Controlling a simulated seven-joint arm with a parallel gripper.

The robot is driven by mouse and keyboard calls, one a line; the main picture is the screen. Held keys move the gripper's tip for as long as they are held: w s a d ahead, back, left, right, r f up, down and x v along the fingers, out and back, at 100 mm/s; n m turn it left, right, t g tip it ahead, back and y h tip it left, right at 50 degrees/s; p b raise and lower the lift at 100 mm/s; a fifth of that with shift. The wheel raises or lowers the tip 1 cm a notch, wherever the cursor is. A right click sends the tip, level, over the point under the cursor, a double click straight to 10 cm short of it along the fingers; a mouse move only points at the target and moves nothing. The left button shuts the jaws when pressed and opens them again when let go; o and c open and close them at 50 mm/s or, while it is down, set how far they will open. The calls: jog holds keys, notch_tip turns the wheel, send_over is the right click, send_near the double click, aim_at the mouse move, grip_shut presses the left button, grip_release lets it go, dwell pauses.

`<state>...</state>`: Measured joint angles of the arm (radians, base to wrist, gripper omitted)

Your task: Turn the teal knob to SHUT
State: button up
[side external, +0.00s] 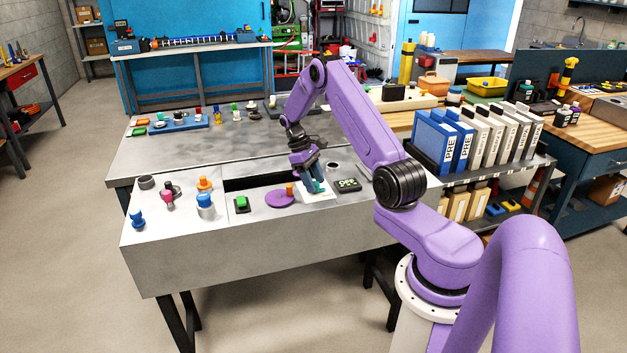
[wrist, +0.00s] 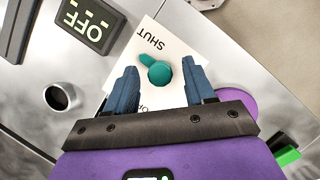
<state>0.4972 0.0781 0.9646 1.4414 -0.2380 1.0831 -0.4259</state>
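The teal knob (wrist: 158,73) sits on a white plate (wrist: 178,40), with its pointer toward the upper left in the wrist view. The word SHUT is printed on the plate above the knob in that view; a second label below it is partly hidden by my gripper. My gripper (wrist: 159,66) is open, one blue finger on each side of the knob, with visible gaps. In the side view my gripper (side external: 316,184) is low over the white plate (side external: 322,197) and mostly hides the knob.
A dark OFF display (wrist: 86,24) and a round hole (wrist: 61,96) are beside the plate. A purple disc (side external: 280,198) with an orange peg, a green button (side external: 241,202) and a dark slot stand left of it in the side view. Binders (side external: 470,140) stand at the right.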

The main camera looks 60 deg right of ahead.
jog(key=shift+r, duration=0.1)
jog(key=v, duration=1.7)
jog(key=shift+r, duration=0.15)
